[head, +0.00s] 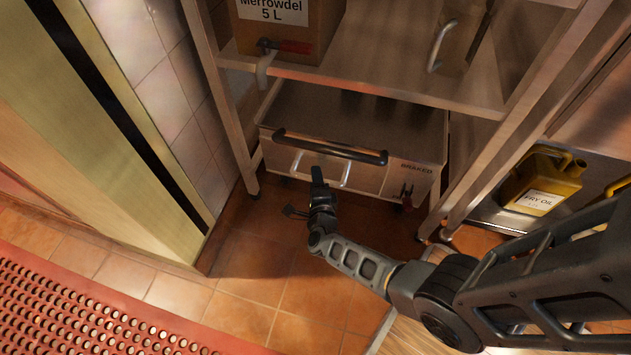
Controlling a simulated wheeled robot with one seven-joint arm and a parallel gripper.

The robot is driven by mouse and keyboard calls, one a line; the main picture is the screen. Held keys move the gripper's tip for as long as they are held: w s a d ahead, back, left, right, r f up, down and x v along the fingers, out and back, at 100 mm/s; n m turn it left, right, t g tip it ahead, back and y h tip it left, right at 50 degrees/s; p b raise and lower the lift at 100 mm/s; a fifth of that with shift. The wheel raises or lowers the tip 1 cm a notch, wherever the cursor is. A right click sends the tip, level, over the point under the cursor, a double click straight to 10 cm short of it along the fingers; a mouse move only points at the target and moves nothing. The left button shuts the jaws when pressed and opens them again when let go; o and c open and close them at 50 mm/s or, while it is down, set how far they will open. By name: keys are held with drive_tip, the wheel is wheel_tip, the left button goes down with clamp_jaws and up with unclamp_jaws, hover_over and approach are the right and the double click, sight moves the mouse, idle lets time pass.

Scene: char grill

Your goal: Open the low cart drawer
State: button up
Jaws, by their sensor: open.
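The low cart (415,116) stands under a metal shelf. Its drawer front (373,179) faces me and looks closed. A black bar handle (335,148) runs along the upper edge of the cart's front. A lighter bracket-shaped metal handle (345,172) sits below it on the drawer front. My gripper (312,185) is just in front of the drawer, low and near the lighter handle's left part. It is open and holds nothing that I can see. Whether a finger touches the handle or front cannot be told.
Shelf posts (474,195) rise on both sides of the cart. A box with a tap (285,30) sits on the shelf above. A yellow oil jug (543,182) stands at right. A red perforated mat (90,310) covers the floor at lower left.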

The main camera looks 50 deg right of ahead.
drive_tip(key=shift+w+d, duration=0.15)
drive_tip(key=shift+d, duration=0.1)
clamp_jaws()
idle(0.3)
